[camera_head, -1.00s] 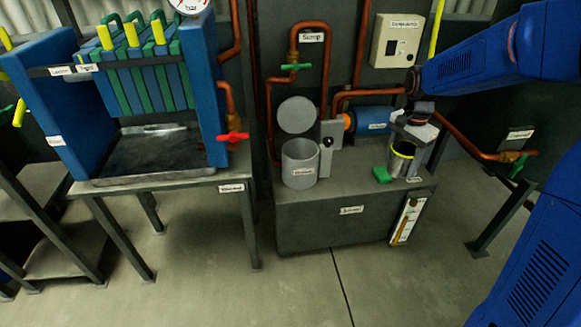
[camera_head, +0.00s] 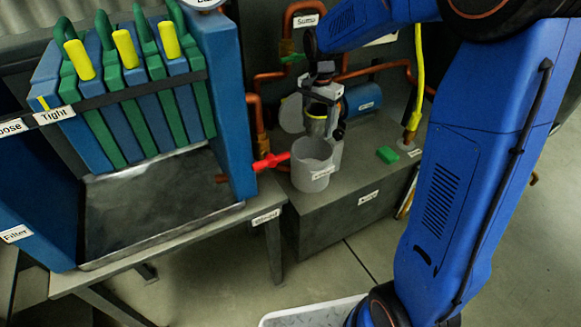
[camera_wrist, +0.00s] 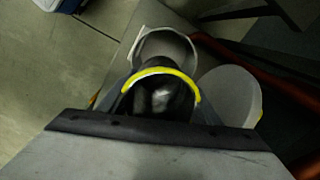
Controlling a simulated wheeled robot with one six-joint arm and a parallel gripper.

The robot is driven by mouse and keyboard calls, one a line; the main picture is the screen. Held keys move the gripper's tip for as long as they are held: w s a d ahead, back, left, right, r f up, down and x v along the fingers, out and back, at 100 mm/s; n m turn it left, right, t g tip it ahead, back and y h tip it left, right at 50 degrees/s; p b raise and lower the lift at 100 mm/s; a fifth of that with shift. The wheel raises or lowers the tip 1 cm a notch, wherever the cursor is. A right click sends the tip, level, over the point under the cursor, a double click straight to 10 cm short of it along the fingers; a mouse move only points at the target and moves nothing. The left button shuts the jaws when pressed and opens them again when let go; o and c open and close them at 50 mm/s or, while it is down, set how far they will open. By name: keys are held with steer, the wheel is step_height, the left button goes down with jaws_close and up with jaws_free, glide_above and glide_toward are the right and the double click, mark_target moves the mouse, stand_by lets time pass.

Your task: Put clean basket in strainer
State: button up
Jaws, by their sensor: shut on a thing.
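My gripper (camera_head: 320,96) is shut on a basket with a yellow rim (camera_head: 316,124). The basket hangs roughly upright above the grey cylindrical strainer (camera_head: 312,178), close over its mouth. In the wrist view the basket's yellow rim (camera_wrist: 160,72) lies between the fingers, and the strainer (camera_wrist: 165,40) shows just beyond it, partly covered. I cannot tell whether the basket's bottom touches the strainer's rim. The strainer's round lid (camera_head: 292,114) is open behind it, partly hidden by my gripper; it also shows in the wrist view (camera_wrist: 230,95).
A filter press with blue and green plates (camera_head: 130,95) stands at left, its red valve handle (camera_head: 270,161) near the strainer. A green block (camera_head: 387,154) lies on the grey bench (camera_head: 355,165). Copper pipes (camera_head: 365,72) and a blue motor (camera_head: 362,98) are behind.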

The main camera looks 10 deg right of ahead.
steer(key=shift+w+a+f, duration=0.1)
steer(key=shift+a+f, duration=0.05)
steer(key=shift+a, duration=0.2)
step_height(320, 180, down, 18)
steer(key=shift+a+r, duration=0.1)
steer(key=shift+r, duration=0.05)
stand_by(0.4)
steer(key=o, duration=0.8)
